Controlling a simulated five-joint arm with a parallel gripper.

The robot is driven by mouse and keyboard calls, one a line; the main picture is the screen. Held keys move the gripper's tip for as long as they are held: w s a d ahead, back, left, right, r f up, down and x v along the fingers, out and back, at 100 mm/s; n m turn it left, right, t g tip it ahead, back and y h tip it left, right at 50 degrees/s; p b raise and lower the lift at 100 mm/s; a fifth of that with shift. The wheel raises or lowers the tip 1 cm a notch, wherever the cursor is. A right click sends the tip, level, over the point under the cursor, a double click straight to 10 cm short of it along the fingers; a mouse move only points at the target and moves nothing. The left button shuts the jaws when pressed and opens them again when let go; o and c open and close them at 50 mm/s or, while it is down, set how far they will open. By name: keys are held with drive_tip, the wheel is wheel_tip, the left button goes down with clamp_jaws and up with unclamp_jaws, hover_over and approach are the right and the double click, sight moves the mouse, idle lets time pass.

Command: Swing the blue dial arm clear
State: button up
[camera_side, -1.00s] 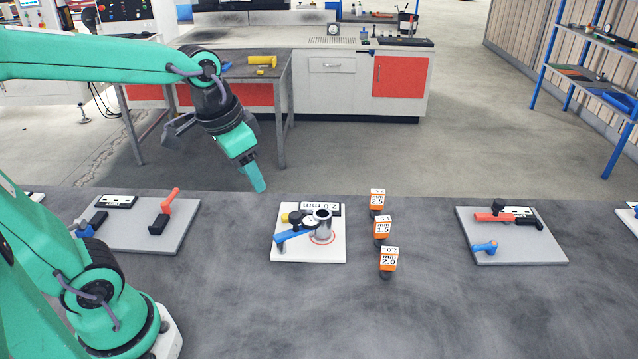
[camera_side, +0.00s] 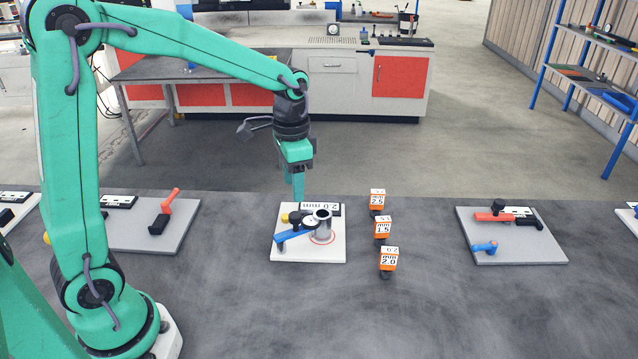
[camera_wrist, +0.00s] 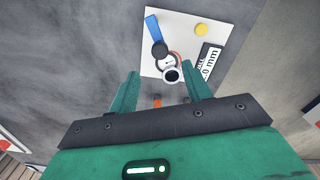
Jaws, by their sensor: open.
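A yellow knob (camera_wrist: 201,30) and a "2.0 mm" label (camera_wrist: 209,62) are on the plate. My gripper (camera_side: 298,200) points down at the plate's far side. In the wrist view my gripper (camera_wrist: 161,76) has its two green fingers apart, with nothing held. The exact height over the plate is unclear.
Several orange-and-black blocks, marked 2.5 (camera_side: 377,199), 1.5 (camera_side: 383,227) and 2.0 (camera_side: 389,259), stand just right of the plate. Grey plates with red levers lie at left (camera_side: 150,235) and right (camera_side: 520,250). The front of the table is clear.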

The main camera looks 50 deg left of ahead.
sight(295, 214)
drive_tip(key=shift+f, duration=0.15)
drive_tip(key=shift+f, duration=3.75)
clamp_jaws()
